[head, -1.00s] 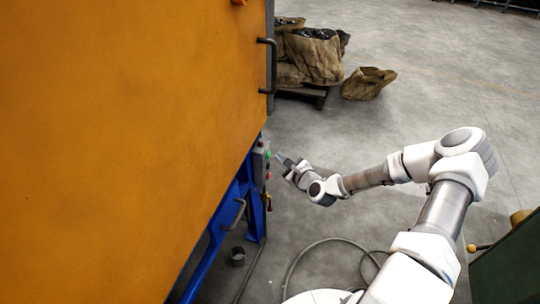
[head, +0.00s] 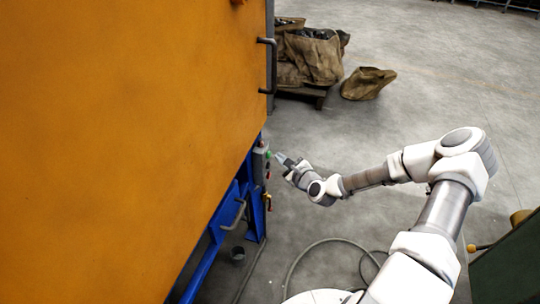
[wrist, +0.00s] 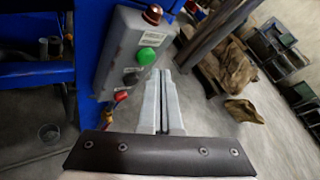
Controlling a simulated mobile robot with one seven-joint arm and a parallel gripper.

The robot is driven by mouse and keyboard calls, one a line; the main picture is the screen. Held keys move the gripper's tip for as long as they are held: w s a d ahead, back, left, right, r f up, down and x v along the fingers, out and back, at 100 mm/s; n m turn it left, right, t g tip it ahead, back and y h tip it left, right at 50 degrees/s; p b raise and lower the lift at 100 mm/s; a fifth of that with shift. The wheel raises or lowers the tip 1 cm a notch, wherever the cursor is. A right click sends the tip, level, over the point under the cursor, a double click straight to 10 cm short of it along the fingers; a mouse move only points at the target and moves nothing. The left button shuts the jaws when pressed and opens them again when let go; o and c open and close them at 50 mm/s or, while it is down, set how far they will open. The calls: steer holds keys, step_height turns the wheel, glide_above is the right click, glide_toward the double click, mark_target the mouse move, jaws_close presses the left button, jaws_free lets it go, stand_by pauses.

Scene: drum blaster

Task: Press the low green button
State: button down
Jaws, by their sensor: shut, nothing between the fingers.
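A grey control box (wrist: 115,60) is fixed to the blue frame of the machine. In the head view the green button (head: 268,155) shows small beside the orange cabinet's lower edge. My gripper (wrist: 161,72) is shut and empty. Its tips are just right of and below the green button in the wrist view; I cannot tell whether they touch the box. In the head view my gripper (head: 279,158) points left at the box.
The large orange cabinet (head: 120,120) fills the left, with a dark handle (head: 272,65). Brown sacks (head: 315,58) stand on a pallet behind, and another sack (head: 367,83) lies on the floor. A hose (head: 300,255) lies on the floor. A green machine (head: 510,265) stands at right.

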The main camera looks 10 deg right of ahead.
stand_by(0.3)
steer(key=shift+w+a, duration=0.25)
steer(key=shift+a, duration=0.15)
steer(key=shift+w+a, duration=0.2)
steer(key=shift+a, duration=0.15)
stand_by(0.9)
steer(key=shift+s+d+b, duration=0.3)
steer(key=shift+s+d, duration=0.15)
steer(key=shift+d, duration=0.3)
steer(key=d, duration=0.1)
steer(key=s+d, duration=0.1)
steer(key=d, duration=0.1)
steer(key=s+d+b, duration=0.1)
steer(key=shift+s+d, duration=0.15)
steer(key=shift+s, duration=0.1)
stand_by(0.9)
